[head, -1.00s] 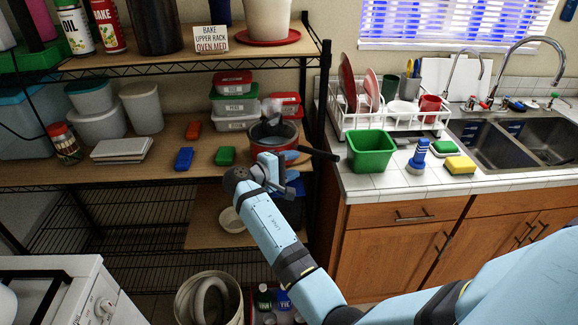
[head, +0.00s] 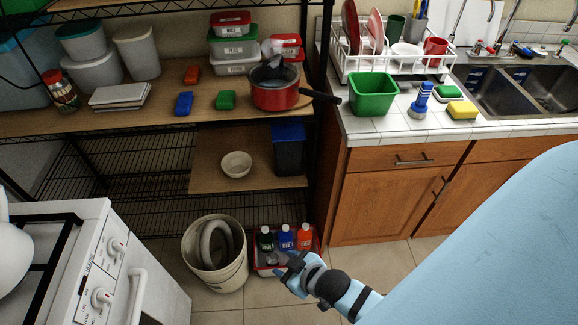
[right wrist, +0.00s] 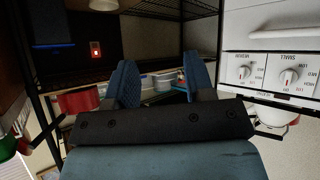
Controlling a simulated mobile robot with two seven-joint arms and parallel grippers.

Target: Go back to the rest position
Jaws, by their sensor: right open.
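My right gripper (head: 285,268) is low in the head view, in front of the red crate of bottles (head: 263,270). In the right wrist view its two blue fingers (right wrist: 160,84) stand apart with nothing between them. I cannot tell whether it touches the crate. My right arm comes in from the right, and its large blue link covers the lower right of the head view. My left gripper is not in view.
A shelf board (head: 120,118) holds a red pot (head: 274,96) and colored blocks. A beige bucket (head: 211,283) stands left of the gripper. A white stove (head: 150,290) is at lower left. Wooden cabinets (head: 383,190) stand right. Some tiled floor (head: 240,310) is bare.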

